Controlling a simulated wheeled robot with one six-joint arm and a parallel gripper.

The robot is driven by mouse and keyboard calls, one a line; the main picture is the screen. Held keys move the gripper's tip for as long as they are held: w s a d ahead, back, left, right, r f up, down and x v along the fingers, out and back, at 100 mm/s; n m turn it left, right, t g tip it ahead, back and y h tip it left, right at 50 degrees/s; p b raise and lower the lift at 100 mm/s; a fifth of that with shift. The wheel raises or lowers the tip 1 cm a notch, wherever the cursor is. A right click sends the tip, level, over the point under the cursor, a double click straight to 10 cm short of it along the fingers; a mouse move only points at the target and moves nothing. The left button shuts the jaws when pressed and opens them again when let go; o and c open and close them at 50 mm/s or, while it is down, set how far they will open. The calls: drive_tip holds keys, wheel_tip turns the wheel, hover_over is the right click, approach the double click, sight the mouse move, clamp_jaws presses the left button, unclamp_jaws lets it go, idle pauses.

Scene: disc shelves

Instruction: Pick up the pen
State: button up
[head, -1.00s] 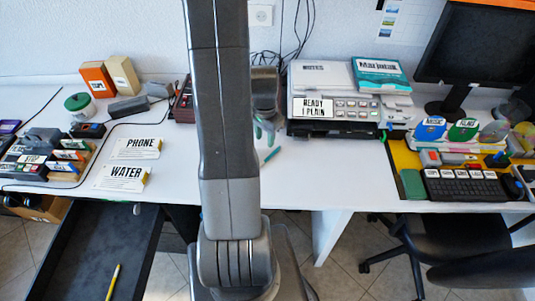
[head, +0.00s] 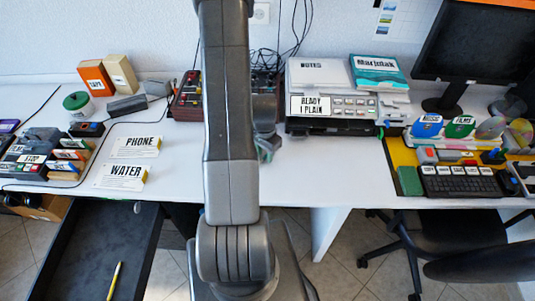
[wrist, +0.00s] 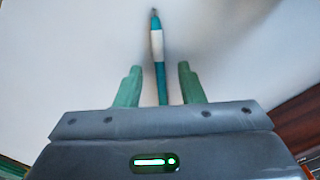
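A teal and white pen (wrist: 157,45) lies on the white tabletop in the wrist view, its tip pointing away from my gripper. My gripper (wrist: 160,68) is open, with one green finger on each side of the pen's rear part and a gap on both sides. The pen's rear end is hidden behind the gripper body. In the head view my gripper (head: 268,149) is low over the table, partly behind my arm, and the pen cannot be made out there. Whether the fingers touch the tabletop is unclear.
A printer-like machine (head: 333,122) stands right of my gripper, and a dark red device (head: 186,98) stands to the left. PHONE (head: 134,147) and WATER (head: 121,178) cards lie further left. An open dark drawer (head: 88,245) below holds a yellow pencil-like stick (head: 115,281).

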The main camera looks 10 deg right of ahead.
drive_tip(key=shift+f, duration=0.25)
drive_tip(key=shift+f+b, duration=0.15)
drive_tip(key=shift+b, duration=0.15)
clamp_jaws()
